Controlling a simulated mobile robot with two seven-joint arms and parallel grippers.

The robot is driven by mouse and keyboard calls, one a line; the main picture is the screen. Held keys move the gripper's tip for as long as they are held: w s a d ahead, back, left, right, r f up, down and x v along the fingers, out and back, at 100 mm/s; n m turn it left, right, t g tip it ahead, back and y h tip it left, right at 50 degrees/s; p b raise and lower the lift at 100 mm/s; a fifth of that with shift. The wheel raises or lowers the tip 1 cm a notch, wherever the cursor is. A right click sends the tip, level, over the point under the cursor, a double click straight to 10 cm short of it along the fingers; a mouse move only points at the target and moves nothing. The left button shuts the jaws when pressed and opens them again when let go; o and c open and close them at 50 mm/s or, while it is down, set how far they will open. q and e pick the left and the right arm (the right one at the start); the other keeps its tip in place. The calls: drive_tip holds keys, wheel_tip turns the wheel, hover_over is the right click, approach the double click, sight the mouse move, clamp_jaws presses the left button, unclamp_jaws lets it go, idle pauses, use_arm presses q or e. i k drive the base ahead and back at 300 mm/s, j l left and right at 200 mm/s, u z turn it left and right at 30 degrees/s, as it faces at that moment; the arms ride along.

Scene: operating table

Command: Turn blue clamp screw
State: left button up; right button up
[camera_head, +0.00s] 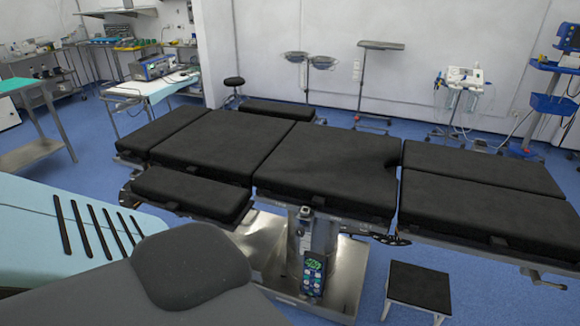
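A long operating table (337,163) with black padded sections stretches across the middle of the view, on a metal column (318,245). Small metal fittings show along its side rail, one near the left end (128,194) and one near the right end (541,279). I cannot make out a blue clamp screw on any of them; at this distance the fittings are too small to tell. The far side of the table is hidden by its pads. Neither of my grippers is in view.
A black-topped step stool (419,287) stands at the front right. A light teal slotted surface (85,232) and a grey rounded shape fill the near left. Carts and stands line the back wall, including a blue cart (553,104). Blue floor is clear beside the stool.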

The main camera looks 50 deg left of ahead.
sight(300, 232)
drive_tip(key=u, duration=1.4)
drive_tip(key=k+j, duration=0.05)
